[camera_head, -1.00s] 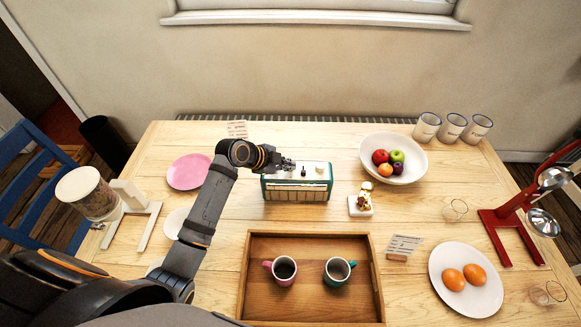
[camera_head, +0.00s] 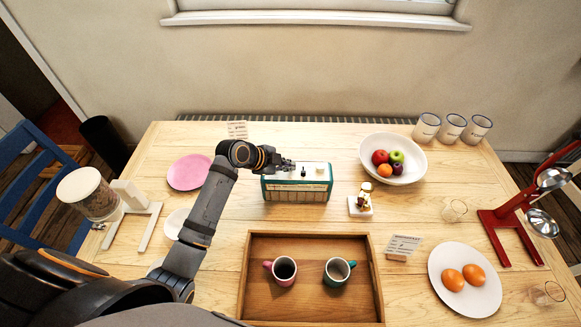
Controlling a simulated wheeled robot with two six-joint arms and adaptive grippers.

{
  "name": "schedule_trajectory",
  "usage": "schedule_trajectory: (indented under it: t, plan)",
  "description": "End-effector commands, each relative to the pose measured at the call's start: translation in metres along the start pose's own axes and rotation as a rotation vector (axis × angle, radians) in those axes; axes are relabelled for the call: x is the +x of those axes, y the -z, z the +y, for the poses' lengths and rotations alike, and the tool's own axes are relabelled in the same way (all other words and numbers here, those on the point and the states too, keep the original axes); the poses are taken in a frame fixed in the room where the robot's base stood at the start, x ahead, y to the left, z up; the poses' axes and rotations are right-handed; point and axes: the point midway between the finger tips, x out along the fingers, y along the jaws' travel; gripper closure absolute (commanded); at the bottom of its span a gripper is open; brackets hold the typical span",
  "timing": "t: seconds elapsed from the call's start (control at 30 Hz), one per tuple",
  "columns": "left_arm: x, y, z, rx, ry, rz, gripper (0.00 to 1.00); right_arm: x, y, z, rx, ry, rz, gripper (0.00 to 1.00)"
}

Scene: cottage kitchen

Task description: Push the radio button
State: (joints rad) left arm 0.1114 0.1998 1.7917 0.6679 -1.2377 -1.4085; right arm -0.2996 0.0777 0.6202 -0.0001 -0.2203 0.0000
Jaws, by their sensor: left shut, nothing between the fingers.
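The radio (camera_head: 297,188) stands upright on the wooden table, teal-edged with a pale slatted front and a white top. Small dark and light controls show on its top, including a dark knob (camera_head: 304,173) near the middle. My left gripper (camera_head: 291,164) is shut and empty. Its fingertips are at the back left part of the radio's top, over or against it; I cannot tell whether they touch a button. The gripper and wrist hide part of the top's left end. My right gripper is not in view.
A wooden tray (camera_head: 244,280) with two mugs lies in front of the radio. A small figurine (camera_head: 365,196) and a fruit bowl (camera_head: 420,161) stand to its right. A pink plate (camera_head: 188,173) lies left, beyond my forearm.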

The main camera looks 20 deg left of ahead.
Motion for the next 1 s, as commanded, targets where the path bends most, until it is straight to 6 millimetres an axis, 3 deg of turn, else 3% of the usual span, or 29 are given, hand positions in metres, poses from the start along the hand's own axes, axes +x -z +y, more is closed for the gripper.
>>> schedule_trajectory:
  t: [0.53, 1.0]
  plan:
    - [-0.042, 0.031, -0.03, 0.001, 0.001, 0.0, 1.0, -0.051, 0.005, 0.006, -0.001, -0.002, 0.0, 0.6]
    - [-0.042, 0.03, -0.03, 0.0, 0.001, 0.0, 1.0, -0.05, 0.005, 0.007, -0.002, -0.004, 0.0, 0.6]
